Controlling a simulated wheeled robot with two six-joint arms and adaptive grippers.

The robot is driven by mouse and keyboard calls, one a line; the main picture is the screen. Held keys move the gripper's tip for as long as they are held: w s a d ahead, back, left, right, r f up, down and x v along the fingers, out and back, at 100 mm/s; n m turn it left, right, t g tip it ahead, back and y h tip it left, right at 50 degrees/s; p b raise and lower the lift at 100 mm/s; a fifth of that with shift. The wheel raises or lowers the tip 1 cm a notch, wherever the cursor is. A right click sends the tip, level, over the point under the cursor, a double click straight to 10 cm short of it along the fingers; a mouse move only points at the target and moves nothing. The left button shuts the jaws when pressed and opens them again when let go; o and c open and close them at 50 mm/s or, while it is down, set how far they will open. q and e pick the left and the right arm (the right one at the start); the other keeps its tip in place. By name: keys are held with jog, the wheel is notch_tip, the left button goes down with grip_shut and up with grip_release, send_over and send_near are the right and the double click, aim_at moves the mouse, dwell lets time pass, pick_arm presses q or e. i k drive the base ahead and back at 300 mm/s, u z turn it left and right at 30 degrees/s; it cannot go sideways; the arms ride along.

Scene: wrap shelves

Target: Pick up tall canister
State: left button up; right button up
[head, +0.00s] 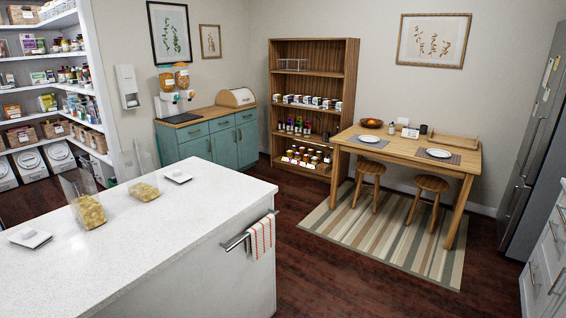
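Two clear canisters with yellowish dry food in the bottom stand on the white island counter at the left. The nearer canister (89,211) is close to the counter's left side. The farther canister (143,190) is a little to its right. Both look open at the top, and their clear upper walls are faint. I cannot tell for sure which one is the tall canister. Neither of my grippers is in view, and nothing is seen touching the canisters.
White square lids (178,176) and (30,238) lie on the island counter (185,235). A striped towel (260,238) hangs on its end rail. Pantry shelves (70,88) stand behind it. A dining table (405,148) and stools are at the right.

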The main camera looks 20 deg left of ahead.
aim_at(137, 165)
jog(key=u, duration=0.65)
jog(key=i, duration=1.15)
jog(key=u, duration=0.4)
